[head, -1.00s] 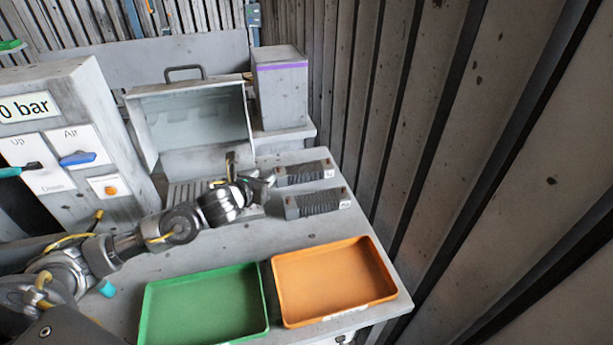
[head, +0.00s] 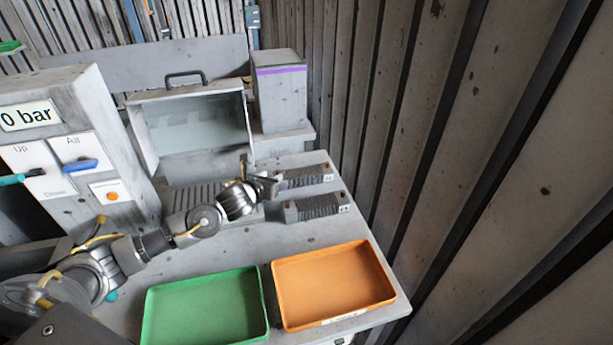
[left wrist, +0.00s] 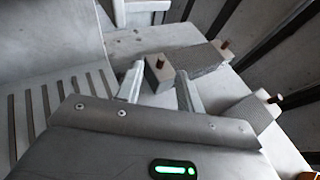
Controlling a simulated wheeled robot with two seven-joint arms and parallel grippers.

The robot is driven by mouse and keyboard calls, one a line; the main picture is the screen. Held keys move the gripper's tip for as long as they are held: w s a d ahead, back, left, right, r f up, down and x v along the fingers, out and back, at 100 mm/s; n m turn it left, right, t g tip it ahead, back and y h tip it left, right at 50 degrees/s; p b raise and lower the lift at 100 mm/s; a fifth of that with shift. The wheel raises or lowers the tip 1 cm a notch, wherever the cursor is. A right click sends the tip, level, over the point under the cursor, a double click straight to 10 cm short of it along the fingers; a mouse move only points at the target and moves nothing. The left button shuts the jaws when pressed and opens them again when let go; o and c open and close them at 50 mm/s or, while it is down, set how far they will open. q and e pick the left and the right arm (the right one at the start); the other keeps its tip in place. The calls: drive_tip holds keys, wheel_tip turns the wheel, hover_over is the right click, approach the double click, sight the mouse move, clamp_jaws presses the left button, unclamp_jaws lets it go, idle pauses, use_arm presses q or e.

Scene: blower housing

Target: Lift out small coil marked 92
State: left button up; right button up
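Two grey ribbed coils lie on the grey bench in the head view: a back coil (head: 305,177) and a front coil (head: 318,206). Each has a small label at its right end, too small to read, so I cannot tell which is marked 92. My left gripper (head: 268,186) is at the left end of the back coil. In the left wrist view my left gripper (left wrist: 158,88) is open, its fingers apart with the back coil's end block (left wrist: 158,74) showing between their tips. Contact is not clear. The front coil (left wrist: 250,112) lies right of the fingers. My right gripper is not in view.
A green tray (head: 148,312) and an orange tray (head: 334,318) stand at the bench front. A grey open-fronted housing (head: 195,127) with a handle is behind, beside a grey box (head: 280,97). A control panel (head: 80,150) reads 0 bar. A ribbed wall closes the right side.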

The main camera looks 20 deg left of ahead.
sight(277, 172)
use_arm(q)
drive_tip(key=p+x, duration=0.1)
drive_tip(key=x, duration=0.3)
drive_tip(key=shift+w+d, duration=0.15)
clamp_jaws()
